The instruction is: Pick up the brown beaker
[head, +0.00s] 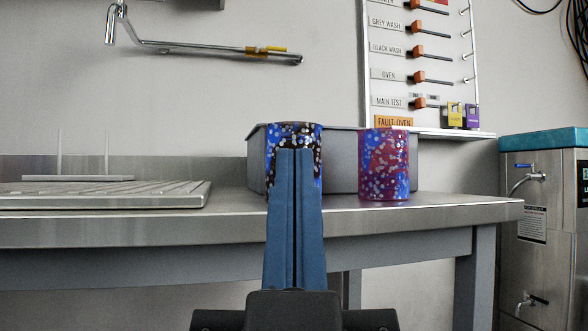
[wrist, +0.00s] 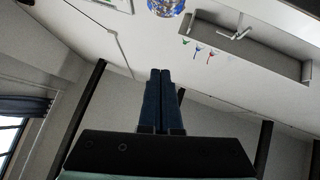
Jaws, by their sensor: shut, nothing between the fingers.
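Two speckled beakers stand on the steel bench. The left beaker (head: 293,130) is blue with dark brown-black patches and white flecks. The right beaker (head: 385,165) is purple-red with blue patches and pale flecks. Neither is plainly brown; the left one has the dark brownish patches. My gripper (head: 294,151) is shut and empty, its two blue fingers pressed together and pointing up in front of the left beaker, hiding much of its middle and lower part. In the wrist view the fingertips (wrist: 162,72) are together, with a blue speckled round thing (wrist: 165,5) cut off at the top edge.
A grey bin (head: 340,150) stands right behind the beakers. A flat ridged rack (head: 105,194) lies on the bench (head: 420,211) at left. The bench's front edge runs across below the beakers. A steel cabinet with a teal top (head: 545,138) stands at right.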

